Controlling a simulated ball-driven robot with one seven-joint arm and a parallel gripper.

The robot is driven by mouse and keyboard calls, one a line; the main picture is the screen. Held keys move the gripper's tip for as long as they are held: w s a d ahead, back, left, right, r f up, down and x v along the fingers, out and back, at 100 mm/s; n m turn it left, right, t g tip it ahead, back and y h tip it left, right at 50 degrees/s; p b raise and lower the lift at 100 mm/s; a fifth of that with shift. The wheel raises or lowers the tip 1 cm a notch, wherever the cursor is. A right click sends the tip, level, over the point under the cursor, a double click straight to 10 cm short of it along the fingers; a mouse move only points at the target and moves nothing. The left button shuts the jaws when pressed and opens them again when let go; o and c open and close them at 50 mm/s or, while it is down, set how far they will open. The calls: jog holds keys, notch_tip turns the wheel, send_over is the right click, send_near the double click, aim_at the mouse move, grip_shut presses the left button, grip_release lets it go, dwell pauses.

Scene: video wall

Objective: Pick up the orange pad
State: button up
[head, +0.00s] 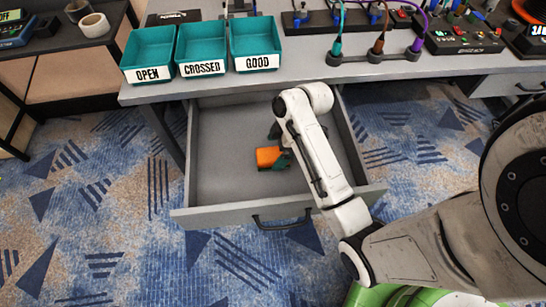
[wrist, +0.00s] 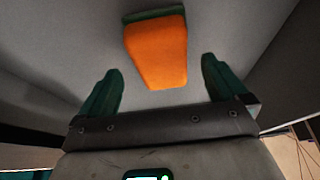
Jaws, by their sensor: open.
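The orange pad (head: 268,157) lies on the grey floor of the open drawer (head: 222,180) in the head view. In the wrist view the orange pad (wrist: 158,50) shows with a dark green edge along its top. It lies ahead of and between the two dark green fingers of my gripper (wrist: 160,88). The fingers are apart, and nothing is between their tips. In the head view my gripper (head: 283,150) is inside the drawer beside the pad's right end, partly hidden by my arm. I cannot tell whether a finger touches the pad.
Three teal bins labelled OPEN (head: 149,52), CROSSED (head: 202,46) and GOOD (head: 256,42) stand on the desk above the drawer. Cables plug into a dark strip (head: 376,57) to their right. The drawer front has a black handle (head: 282,221). The drawer's left part is clear.

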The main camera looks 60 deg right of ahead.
aim_at(274, 154)
jog(key=shift+x, duration=1.55)
jog(key=shift+s+a+f, duration=0.1)
jog(key=shift+a, duration=0.05)
jog(key=shift+c, duration=0.5)
jog(key=c, duration=1)
